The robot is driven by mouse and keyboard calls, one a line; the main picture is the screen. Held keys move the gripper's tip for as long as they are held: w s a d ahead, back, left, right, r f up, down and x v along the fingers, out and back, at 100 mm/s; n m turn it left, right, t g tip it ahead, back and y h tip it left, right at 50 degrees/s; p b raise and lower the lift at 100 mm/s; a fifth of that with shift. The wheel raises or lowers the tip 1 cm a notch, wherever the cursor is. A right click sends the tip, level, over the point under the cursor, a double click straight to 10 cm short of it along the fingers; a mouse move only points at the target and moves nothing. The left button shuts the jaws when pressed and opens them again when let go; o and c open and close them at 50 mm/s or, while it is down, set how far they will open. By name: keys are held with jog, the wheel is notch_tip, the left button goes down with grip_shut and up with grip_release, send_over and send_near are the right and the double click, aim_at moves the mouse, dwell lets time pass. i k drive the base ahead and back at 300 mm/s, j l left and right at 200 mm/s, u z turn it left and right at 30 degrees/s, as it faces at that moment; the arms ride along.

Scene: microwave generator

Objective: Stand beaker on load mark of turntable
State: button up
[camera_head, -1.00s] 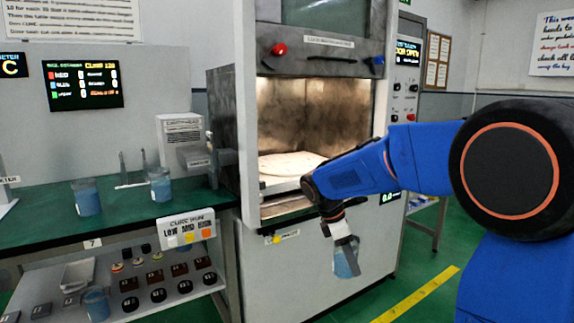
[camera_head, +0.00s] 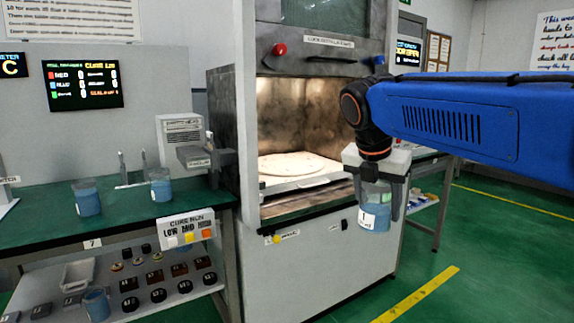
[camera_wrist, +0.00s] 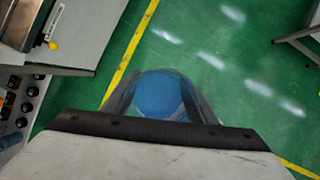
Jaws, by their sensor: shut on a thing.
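My gripper (camera_head: 380,205) is shut on a clear beaker (camera_head: 375,212) with blue contents and a white label. It holds the beaker upright in the air, in front and to the right of the open microwave chamber. In the wrist view the same beaker (camera_wrist: 160,95) is seen from above between the fingers, over the green floor. The turntable (camera_head: 292,165) is a pale round plate inside the lit chamber. Its load mark is too small to make out. The beaker is apart from the turntable and outside the chamber.
The chamber's door (camera_head: 325,15) is raised. A front sill (camera_head: 300,205) and side walls frame the opening. Two blue-filled beakers (camera_head: 87,198) stand on the green bench at left. A control box (camera_head: 187,230) hangs at the bench's front edge.

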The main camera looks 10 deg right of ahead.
aim_at(287, 163)
jog(key=i, duration=2)
